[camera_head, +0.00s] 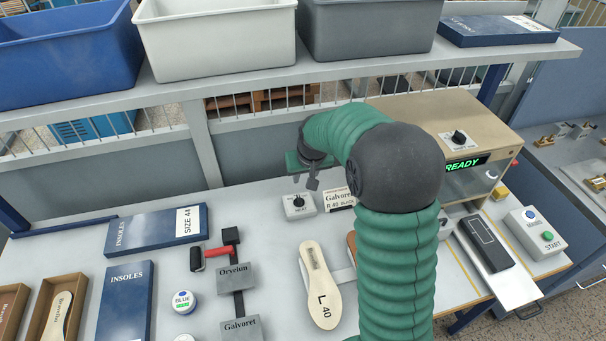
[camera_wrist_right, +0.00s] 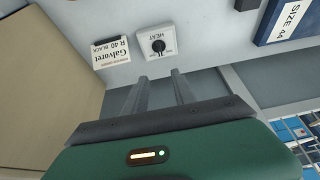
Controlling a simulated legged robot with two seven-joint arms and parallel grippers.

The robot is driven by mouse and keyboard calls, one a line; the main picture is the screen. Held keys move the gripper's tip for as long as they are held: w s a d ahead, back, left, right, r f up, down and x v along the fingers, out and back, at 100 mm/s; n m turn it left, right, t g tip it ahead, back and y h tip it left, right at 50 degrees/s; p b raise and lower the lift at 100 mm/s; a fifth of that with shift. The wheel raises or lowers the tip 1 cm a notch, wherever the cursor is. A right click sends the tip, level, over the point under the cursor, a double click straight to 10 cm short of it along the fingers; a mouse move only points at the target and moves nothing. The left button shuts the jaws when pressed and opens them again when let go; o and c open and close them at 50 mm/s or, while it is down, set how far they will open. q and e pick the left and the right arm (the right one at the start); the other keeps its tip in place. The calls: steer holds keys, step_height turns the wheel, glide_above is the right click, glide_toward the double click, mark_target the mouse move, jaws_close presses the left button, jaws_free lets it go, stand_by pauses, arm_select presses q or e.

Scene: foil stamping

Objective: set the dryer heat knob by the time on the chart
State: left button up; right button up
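The heat knob (camera_head: 298,200) is a small black dial on a white box (camera_head: 300,212) on the bench. In the right wrist view the black knob (camera_wrist_right: 158,46) sits on the white box (camera_wrist_right: 169,35) marked HEAT. My right gripper (camera_head: 311,180) hangs just above and behind the box in the head view. In the right wrist view my right gripper (camera_wrist_right: 161,80) has its two fingers apart and nothing between them, short of the knob. No chart with times can be made out. My left gripper is out of view.
A Galvoret card (camera_head: 339,200) stands right of the knob box. A beige machine (camera_head: 440,115) with a lit READY display and its own black knob is at right. Insole boxes (camera_head: 158,230), a red-handled roller (camera_head: 208,257) and an insole (camera_head: 320,285) lie on the bench.

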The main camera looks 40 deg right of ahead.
steer(key=shift+p+v, duration=0.95)
steer(key=shift+v, duration=0.8)
steer(key=shift+a, duration=0.1)
steer(key=v, duration=1.6)
steer(key=shift+r+b, duration=0.35)
steer(key=shift+b, duration=0.05)
